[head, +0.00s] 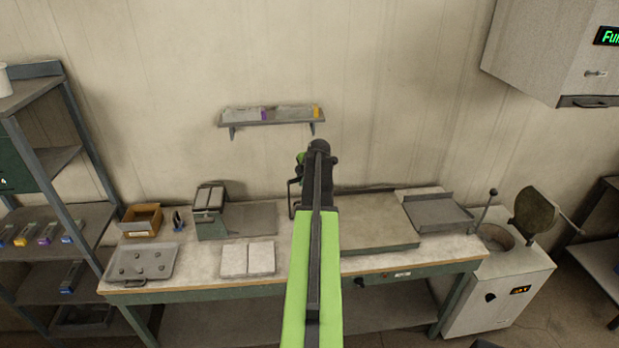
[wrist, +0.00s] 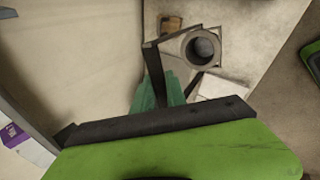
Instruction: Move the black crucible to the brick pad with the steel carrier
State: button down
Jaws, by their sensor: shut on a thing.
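My gripper (head: 318,150) is raised above the middle of the bench and seen from behind; my arm covers much of it. It is shut on the steel carrier (head: 293,197), a dark bent frame showing just left of the arm. In the wrist view, dark angled bars of the carrier (wrist: 153,65) run forward. Near their far end is a round grey rim (wrist: 187,49) with a grey inside. I cannot tell whether this is the black crucible or whether the bars touch it. The brick pad (head: 248,259), two pale blocks, lies bare left of my arm.
A mould-like green block (head: 211,226), a brown box (head: 142,220) and a grey tray (head: 145,262) stand on the left. Dark trays (head: 438,212) lie on the right. The furnace (head: 505,278) stands far right, lid raised. A wall shelf (head: 270,121) is behind the bench.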

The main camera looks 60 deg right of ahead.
jog(key=w+a, duration=1.8)
jog(key=a, duration=0.5)
notch_tip(320, 180, down, 13)
jog(key=b, duration=1.3)
jog(key=s+a+r+p, duration=0.4)
jog(key=s+a+r, duration=0.1)
jog(key=s, duration=0.5)
jog(key=shift+a+p, duration=0.4)
jog(key=shift+a, duration=0.45)
jog(key=shift+s+f, duration=0.1)
